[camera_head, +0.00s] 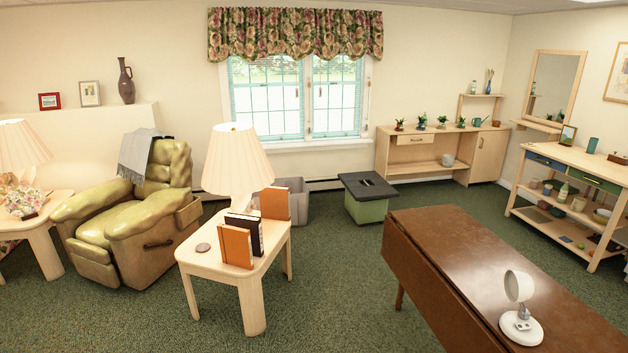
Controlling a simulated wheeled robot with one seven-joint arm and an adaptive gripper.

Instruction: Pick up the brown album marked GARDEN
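An orange-brown album (236,247) stands upright at the front of the pale side table (205,262). A dark album (247,231) with light marks on its edge stands just behind it. A second brown album or box-like item (275,203) stands at the table's far right corner. I cannot read any lettering on these from here, so I cannot tell which is marked GARDEN. My gripper is not in view.
A lamp (238,165) and a round grey disc (203,247) share the side table. A green armchair (135,220) stands left. A brown drop-leaf table (470,255) with a white round-headed device (521,328) stands right. Green carpet (335,275) between the tables is clear.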

